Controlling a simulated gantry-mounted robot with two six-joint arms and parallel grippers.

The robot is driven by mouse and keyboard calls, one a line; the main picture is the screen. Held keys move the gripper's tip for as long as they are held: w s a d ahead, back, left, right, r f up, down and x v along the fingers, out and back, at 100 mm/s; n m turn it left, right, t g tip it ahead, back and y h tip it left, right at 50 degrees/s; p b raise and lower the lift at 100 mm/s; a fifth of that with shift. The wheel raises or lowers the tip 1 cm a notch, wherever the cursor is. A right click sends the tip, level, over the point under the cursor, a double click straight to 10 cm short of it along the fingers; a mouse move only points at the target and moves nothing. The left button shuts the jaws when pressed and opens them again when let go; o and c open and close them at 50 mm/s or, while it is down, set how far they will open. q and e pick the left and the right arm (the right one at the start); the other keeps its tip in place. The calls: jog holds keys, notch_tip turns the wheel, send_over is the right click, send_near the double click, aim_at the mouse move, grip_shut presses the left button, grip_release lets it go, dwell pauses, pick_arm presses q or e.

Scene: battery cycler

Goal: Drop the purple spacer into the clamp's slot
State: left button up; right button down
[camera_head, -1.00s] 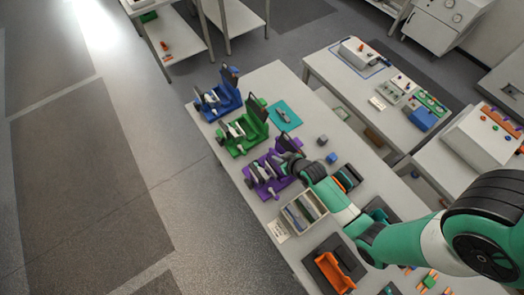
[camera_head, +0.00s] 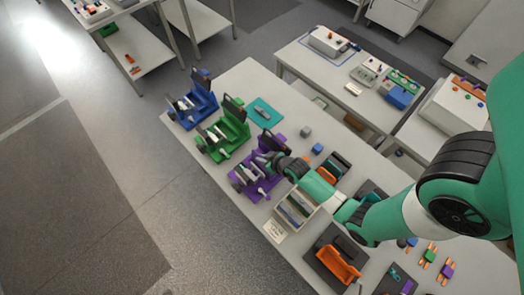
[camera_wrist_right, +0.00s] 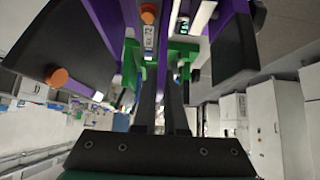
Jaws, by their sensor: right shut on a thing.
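The purple clamp (camera_head: 247,193) is the nearest of several clamps along the table's left edge, with pale plates across its frame. My right gripper (camera_head: 266,161) is at the clamp's right side. In the right wrist view its two dark fingers (camera_wrist_right: 168,88) are close together, pointing into the purple frame (camera_wrist_right: 108,18). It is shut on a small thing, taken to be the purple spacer. My left gripper is not in view.
A green clamp (camera_head: 222,137) and a blue clamp (camera_head: 191,104) stand beyond the purple one. A tray of plates (camera_head: 294,211) is just nearer. A blue block (camera_head: 317,149) and a grey block (camera_head: 305,131) lie to the right. An orange holder (camera_head: 337,266) is at the front.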

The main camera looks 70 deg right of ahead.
jog(key=shift+r, duration=0.1)
dwell(0.4)
dwell(0.3)
jog(key=shift+f+b, duration=1.05)
jog(key=shift+f, duration=0.4)
jog(key=shift+f+b, duration=0.6)
jog(key=shift+f, duration=0.1)
jog(key=shift+f, duration=0.1)
jog(key=c, duration=0.9)
grip_release()
jog(key=p+v, duration=0.2)
jog(key=v, duration=0.9)
jog(key=shift+s+a+r, duration=0.15)
jog(key=shift+s+r, duration=0.05)
